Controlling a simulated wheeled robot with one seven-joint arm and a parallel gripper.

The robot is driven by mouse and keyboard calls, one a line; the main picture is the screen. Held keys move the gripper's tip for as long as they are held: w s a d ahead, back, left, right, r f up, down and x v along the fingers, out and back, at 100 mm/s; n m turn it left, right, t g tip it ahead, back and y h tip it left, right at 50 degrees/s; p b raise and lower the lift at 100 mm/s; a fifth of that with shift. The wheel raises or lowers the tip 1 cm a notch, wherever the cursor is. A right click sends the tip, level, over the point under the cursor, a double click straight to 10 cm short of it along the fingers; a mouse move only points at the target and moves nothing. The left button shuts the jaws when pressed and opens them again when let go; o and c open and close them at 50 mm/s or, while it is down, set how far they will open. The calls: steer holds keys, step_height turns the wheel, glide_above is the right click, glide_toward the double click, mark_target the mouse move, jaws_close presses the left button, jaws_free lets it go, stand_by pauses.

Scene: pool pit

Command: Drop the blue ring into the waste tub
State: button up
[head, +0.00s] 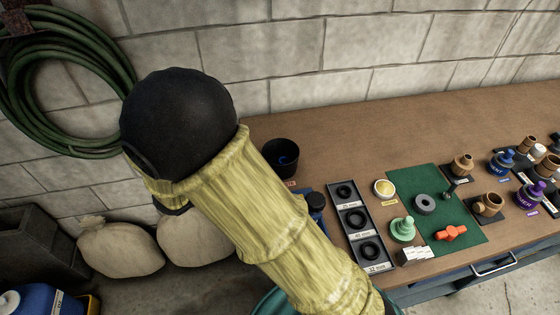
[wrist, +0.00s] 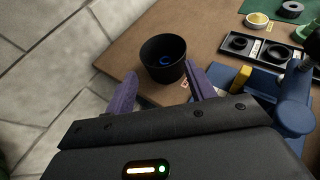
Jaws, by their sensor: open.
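The waste tub (head: 281,157) is a black round tub at the left end of the brown workbench. The blue ring (head: 286,160) shows as a small blue arc inside it. In the wrist view the tub (wrist: 165,72) stands upright just beyond my fingertips, and the blue ring (wrist: 166,61) lies in it, partly hidden by the rim. My gripper (wrist: 157,88) has its two purple fingers spread apart with nothing between them. In the head view my arm hides the gripper.
A black tray (head: 361,237) with three compartments holds black rings. A green mat (head: 433,190) carries a grey ring and an orange part. A blue vise-like tool (wrist: 287,105) stands near the bench edge, right of my gripper. Bench surface behind the tub is clear.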

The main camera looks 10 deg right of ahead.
steer(key=shift+v, duration=1.1)
steer(key=shift+d, duration=0.1)
